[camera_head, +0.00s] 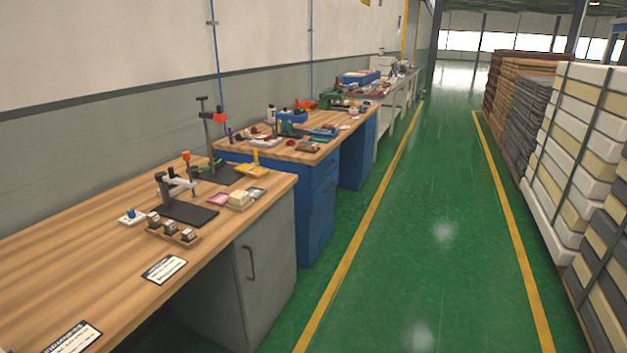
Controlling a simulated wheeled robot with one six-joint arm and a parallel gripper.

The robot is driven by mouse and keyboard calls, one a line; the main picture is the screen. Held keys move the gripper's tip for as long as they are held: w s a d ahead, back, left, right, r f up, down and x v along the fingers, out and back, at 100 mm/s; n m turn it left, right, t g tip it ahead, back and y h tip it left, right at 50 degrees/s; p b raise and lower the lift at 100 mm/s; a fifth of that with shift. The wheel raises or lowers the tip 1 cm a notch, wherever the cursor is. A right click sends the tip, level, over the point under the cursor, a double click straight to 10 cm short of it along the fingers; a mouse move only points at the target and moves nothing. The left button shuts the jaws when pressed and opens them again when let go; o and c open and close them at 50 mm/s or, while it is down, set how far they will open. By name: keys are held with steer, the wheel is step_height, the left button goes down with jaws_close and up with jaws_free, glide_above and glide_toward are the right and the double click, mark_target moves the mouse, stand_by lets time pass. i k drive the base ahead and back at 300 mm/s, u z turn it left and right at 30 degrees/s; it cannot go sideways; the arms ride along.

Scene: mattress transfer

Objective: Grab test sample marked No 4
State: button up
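Three small dark blocks with pale tops, the left one (153,218), the middle one (170,228) and the right one (188,235), stand in a row in a wooden holder (197,240) on the near wooden workbench (70,245). They may be test samples, but any markings are too small to read, so I cannot tell which is No 4. Several pale pieces (239,198) lie farther right on the same bench. My gripper is not in view.
A test stand (163,186) on a dark base is behind the blocks. Printed cards (165,269) lie near the bench's front edge. More cluttered benches (293,148) follow along the wall. The green aisle (415,220) is clear; stacked mattresses (585,140) line its right side.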

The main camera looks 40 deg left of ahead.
mark_target(240, 199)
steer(key=u, duration=0.2)
steer(key=i, duration=1.8)
steer(key=u, duration=1.2)
steer(key=i, duration=0.9)
steer(key=u, duration=1.75)
steer(key=i, duration=0.8)
steer(key=u, duration=0.5)
